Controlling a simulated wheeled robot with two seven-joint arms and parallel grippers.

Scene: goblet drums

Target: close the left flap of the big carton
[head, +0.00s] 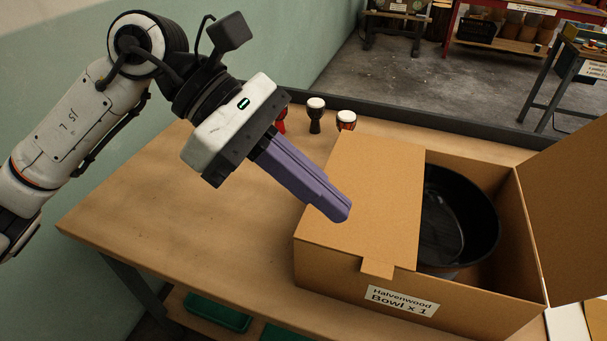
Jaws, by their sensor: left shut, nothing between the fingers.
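The big carton (330,267) stands on the right part of the table, with a label reading "Halvenwood Bowl x 1" on its front. Its left flap (378,190) lies folded over the left part of the opening, looking about flat. Its right flap (570,200) stands open, leaning outward. A black bowl (458,215) shows inside the uncovered right part. My left gripper (340,212) is shut and empty, its purple fingers pointing down to the right over the left flap. Whether the fingertips touch the flap I cannot tell. My right gripper is not in view.
Small goblet drums (316,114) stand behind the carton near the table's back edge, one partly hidden by my left gripper. The wooden table (190,225) is clear left of the carton. A green wall runs along the left.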

